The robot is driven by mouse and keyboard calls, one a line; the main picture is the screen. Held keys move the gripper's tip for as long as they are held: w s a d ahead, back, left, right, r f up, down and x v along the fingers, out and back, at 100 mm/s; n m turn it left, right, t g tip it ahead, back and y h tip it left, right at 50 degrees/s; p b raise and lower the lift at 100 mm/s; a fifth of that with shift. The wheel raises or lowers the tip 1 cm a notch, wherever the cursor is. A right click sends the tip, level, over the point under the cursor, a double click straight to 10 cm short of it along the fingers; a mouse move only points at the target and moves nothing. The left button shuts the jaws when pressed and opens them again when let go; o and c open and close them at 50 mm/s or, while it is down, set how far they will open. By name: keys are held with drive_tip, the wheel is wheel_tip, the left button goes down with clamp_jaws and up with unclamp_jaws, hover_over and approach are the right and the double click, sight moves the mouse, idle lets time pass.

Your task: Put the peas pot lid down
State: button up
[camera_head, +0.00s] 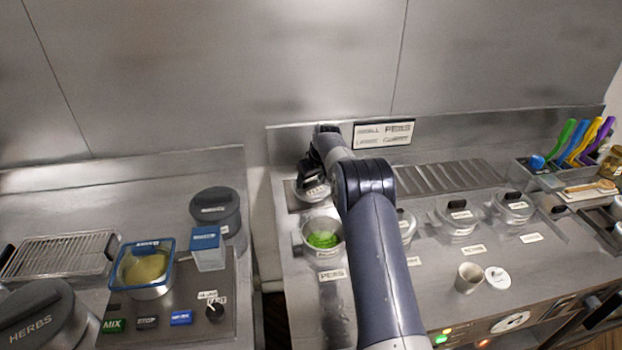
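The peas pot (306,243) stands uncovered on the counter, with green peas (323,240) showing inside. A small label reading PEAS lies on the counter in front of it. The peas pot lid (316,194), round and pale with a label, is just behind the pot at the counter's back left. My gripper (312,180) is right over the lid and appears shut on its knob; the fingertips are small and partly hidden. Whether the lid touches the surface below it cannot be told.
My arm hides part of a pot to the right of the peas. Two lidded pots (458,217) (514,207) stand further right. A ribbed drain plate (445,177) lies behind them. A gap separates the left counter.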

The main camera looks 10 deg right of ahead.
drive_tip(key=shift+o, duration=0.8)
drive_tip(key=shift+r, duration=0.25)
drive_tip(key=b+v, duration=0.2)
drive_tip(key=v, duration=1)
